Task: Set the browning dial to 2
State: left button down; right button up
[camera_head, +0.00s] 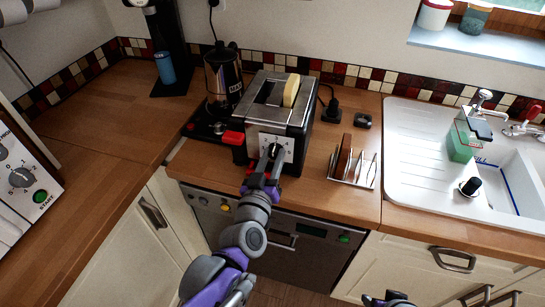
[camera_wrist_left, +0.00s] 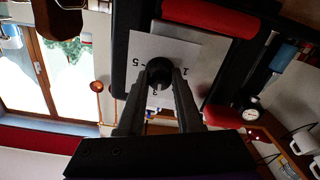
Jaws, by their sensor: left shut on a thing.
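The toaster (camera_head: 303,120) stands on the wooden counter, with a slice of bread (camera_head: 291,90) in one slot. Its front has a pale plate (camera_wrist_left: 146,47) with printed numbers around the black browning dial (camera_wrist_left: 159,69). My left gripper (camera_head: 264,179) reaches the toaster's front from below. In the left wrist view, the fingers of my left gripper (camera_wrist_left: 158,90) are closed on the dial, one on each side. I cannot tell which number the dial points to. A red lever (camera_head: 233,138) sticks out left of the plate. Only part of my right gripper (camera_head: 388,300) shows at the bottom edge.
The left counter (camera_head: 95,125) is mostly clear.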

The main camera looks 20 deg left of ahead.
pick_arm(q)
jog(key=n, duration=0.4)
jog(key=shift+p, duration=0.3)
jog(key=shift+n+p, duration=0.3)
jog(key=shift+n, duration=2)
jog(key=c, duration=0.6)
grip_release()
jog(key=s+p, duration=0.1)
jog(key=s, duration=1)
jog(key=shift+w, duration=0.1)
